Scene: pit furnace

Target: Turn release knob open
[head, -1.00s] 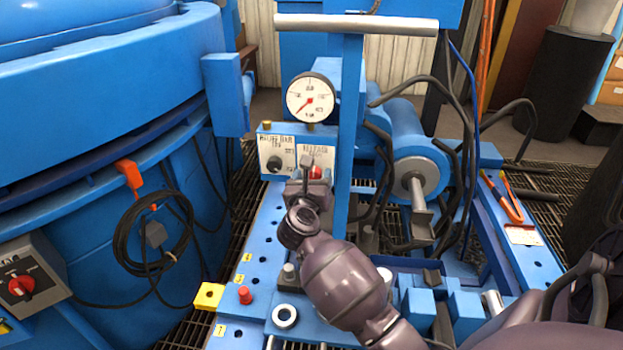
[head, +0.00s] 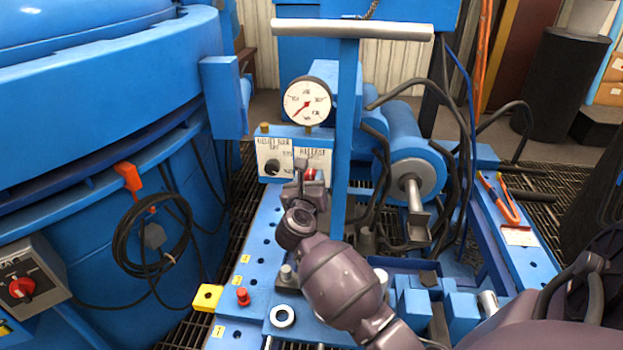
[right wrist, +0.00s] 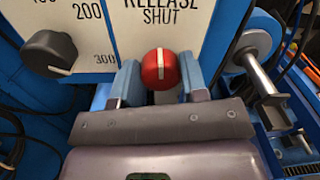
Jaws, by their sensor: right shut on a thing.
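The release knob is red with a white pointer line and sits on the white control panel; it shows in the right wrist view (right wrist: 160,69) and partly in the head view (head: 314,175). The panel lettering above it reads RELEASE and SHUT, and the white line stands nearly upright, toward SHUT. My right gripper (right wrist: 160,82) has one finger on each side of the knob and is shut on it. In the head view my right gripper (head: 308,178) is at the panel, covering part of the knob. My left gripper is not in view.
A black knob (right wrist: 50,54) with a number scale is left of the release knob. A round gauge (head: 307,102) stands above the panel. A blue post with a silver crossbar (head: 352,28) rises close to the right. Black hoses (head: 381,180) hang beyond it.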

